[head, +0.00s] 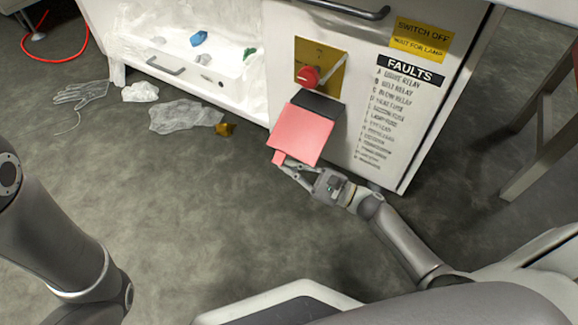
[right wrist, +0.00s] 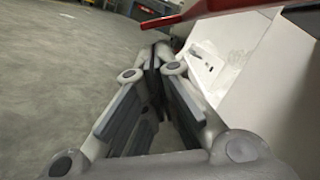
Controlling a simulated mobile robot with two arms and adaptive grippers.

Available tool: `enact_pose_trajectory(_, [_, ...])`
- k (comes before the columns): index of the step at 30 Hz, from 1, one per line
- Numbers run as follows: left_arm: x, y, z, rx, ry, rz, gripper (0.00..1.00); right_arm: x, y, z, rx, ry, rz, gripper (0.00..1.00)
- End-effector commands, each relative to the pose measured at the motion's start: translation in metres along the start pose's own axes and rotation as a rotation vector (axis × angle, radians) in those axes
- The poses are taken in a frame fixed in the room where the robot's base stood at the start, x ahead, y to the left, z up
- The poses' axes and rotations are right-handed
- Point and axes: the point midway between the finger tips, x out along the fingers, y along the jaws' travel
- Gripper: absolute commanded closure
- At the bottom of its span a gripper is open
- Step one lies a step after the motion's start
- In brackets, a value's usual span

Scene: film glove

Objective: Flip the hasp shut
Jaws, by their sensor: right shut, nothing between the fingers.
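A pink-red flap (head: 302,135) stands out from the front of the white cabinet, below a dark grey strip (head: 318,105). A small red tab (head: 278,157), perhaps the hasp, hangs from its lower left corner. My right gripper (head: 284,165) is shut and empty, its fingertips just below the tab and the flap's lower edge. I cannot tell whether they touch. In the right wrist view the shut fingertips (right wrist: 154,55) lie just below a red edge (right wrist: 215,16), probably the flap. My left gripper is not in view; only my left arm shows.
A red knob with a pale lever (head: 308,77) sits on a yellow plate above the flap. A faults list (head: 395,115) is on the cabinet front to the right. Clear film (head: 185,116) and a glove (head: 82,93) lie on the floor at left. A wooden frame (head: 540,130) stands at right.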

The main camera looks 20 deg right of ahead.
Motion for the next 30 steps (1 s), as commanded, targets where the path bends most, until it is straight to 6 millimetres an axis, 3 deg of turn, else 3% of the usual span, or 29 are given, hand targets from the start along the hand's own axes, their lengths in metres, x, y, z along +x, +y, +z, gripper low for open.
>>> enact_pose_trajectory(17, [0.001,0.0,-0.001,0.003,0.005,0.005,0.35,0.002,0.0,0.007,0.006,0.0,-0.002,1.0])
enact_pose_trajectory(30, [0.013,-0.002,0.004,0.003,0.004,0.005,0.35,0.004,0.002,0.018,0.152,-0.001,-0.039,1.0])
